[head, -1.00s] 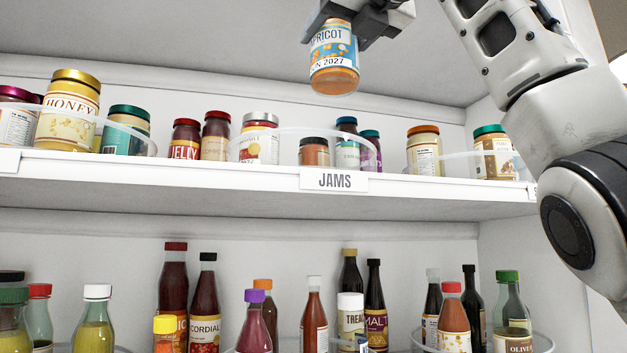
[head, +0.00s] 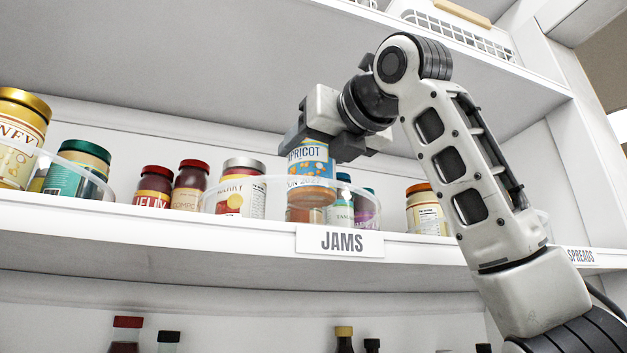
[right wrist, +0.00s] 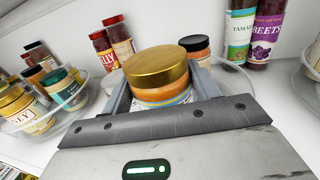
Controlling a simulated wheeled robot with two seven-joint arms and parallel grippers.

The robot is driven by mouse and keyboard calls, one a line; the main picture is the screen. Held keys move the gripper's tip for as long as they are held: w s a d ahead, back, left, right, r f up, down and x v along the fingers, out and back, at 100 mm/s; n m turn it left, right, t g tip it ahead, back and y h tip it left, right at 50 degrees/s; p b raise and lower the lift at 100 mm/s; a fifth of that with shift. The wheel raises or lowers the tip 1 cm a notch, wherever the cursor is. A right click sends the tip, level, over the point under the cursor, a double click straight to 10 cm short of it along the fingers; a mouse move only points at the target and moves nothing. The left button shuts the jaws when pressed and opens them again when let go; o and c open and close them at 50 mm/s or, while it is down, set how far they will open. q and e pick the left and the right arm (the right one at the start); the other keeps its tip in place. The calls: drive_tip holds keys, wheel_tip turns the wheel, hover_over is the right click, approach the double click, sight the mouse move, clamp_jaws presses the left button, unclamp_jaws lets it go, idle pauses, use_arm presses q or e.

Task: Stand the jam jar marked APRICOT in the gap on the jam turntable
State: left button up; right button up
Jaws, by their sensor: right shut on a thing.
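The APRICOT jar (head: 310,160) has a gold lid, a blue label and orange contents. My right gripper (head: 320,142) is shut on it near the lid and holds it upright. In the head view its lower part shows through the clear rim of the jam turntable (head: 222,188), above the JAMS label. Whether its base touches the turntable is not clear. In the right wrist view the gold lid (right wrist: 157,66) sits between the fingers. A black-lidded jar (right wrist: 195,44) stands close behind it. My left gripper is not in view.
A silver-lidded jar (head: 242,188) stands left of the held jar, and TAMARIND (right wrist: 238,38) and BEETS (right wrist: 265,35) jars stand to its right. Red-lidded jars (head: 188,186) are farther left. An orange-lidded jar (head: 425,210) stands right. The upper shelf hangs above my arm.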

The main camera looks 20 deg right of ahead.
sight(324, 171)
drive_tip(key=shift+s+f, duration=0.15)
drive_tip(key=shift+f, duration=0.25)
wheel_tip(324, 171, down, 3)
drive_tip(key=shift+f, duration=0.2)
drive_tip(key=shift+f, duration=0.1)
drive_tip(key=o, duration=1.4)
drive_tip(key=shift+c, duration=0.2)
